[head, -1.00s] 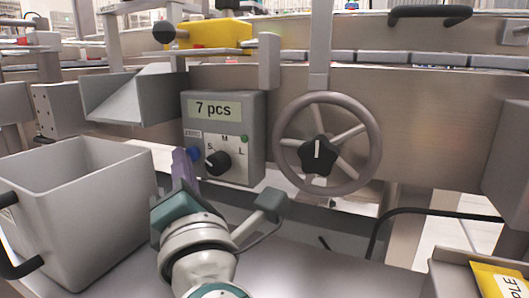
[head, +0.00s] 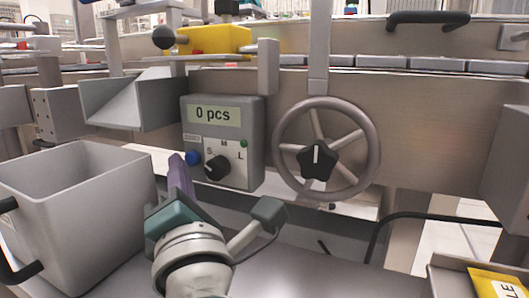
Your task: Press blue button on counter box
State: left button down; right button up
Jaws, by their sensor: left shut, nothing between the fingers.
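The grey counter box (head: 248,110) is mounted on the machine's front panel, and its display (head: 214,113) reads "0 pcs". The round blue button (head: 193,158) is at the lower left of its face, left of a black selector knob (head: 217,167) marked S, M, L. My left gripper (head: 178,160), with purple fingers, is shut and empty. Its fingertips are just left of and below the blue button, which shows uncovered; they appear apart from it. My right gripper is not in view.
A grey handwheel (head: 367,125) with a black hub is right of the box. A grey bin (head: 75,215) stands at left below a metal chute (head: 130,98). A yellow packet (head: 497,283) lies in a tray at lower right.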

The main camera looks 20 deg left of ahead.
pick_arm(q)
jog(key=shift+s, duration=0.2)
jog(key=shift+s, duration=0.1)
jog(key=s+p, duration=0.1)
jog(key=s, duration=0.2)
jog(key=shift+s+a+p, duration=0.15)
jog(key=shift+p, duration=0.25)
jog(key=shift+s, duration=0.8)
